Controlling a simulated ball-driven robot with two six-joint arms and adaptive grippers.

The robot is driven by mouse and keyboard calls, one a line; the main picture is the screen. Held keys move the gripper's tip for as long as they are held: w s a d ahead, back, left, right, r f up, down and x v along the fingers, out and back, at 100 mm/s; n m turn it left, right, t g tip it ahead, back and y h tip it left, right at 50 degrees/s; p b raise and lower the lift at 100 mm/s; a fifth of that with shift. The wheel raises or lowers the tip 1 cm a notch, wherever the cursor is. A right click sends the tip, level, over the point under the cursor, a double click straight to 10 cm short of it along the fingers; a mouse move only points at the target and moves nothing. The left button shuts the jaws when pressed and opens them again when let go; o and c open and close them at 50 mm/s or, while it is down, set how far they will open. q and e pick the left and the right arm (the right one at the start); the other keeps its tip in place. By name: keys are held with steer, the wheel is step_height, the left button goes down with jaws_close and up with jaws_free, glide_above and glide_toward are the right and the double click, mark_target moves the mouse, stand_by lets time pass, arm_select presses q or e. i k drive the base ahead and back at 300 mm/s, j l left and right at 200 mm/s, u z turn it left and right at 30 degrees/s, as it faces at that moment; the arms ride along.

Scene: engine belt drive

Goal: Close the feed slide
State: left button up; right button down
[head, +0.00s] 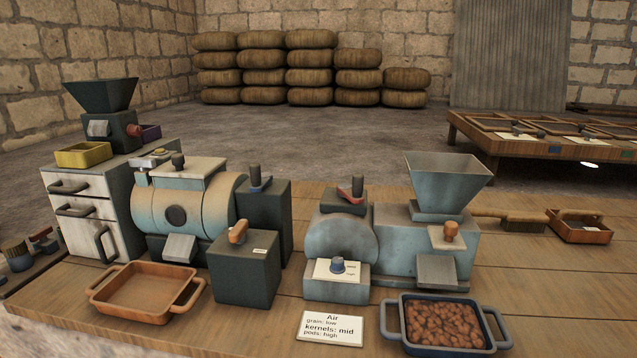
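A blue-grey hopper (447,180) stands on a boxy machine (394,240) at the right of the workbench. Just below the hopper, a small tan plate with a round brown knob (450,231) sits on the machine's front; it looks like the feed slide. I cannot tell from this view whether it is open or shut. A metal chute (437,270) slopes out below it. The inside of the hopper is hidden. Neither of my grippers is in view.
A blue-grey tray of brown kernels (444,325) sits below the chute. A card reading "Air" (331,328) lies to its left. A dial plate (337,269), dark box (245,268), empty orange tray (147,292) and drum machine (190,210) stand further left. A brush (522,222) lies right.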

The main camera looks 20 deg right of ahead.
mark_target(447, 238)
steer(key=z, duration=1.4)
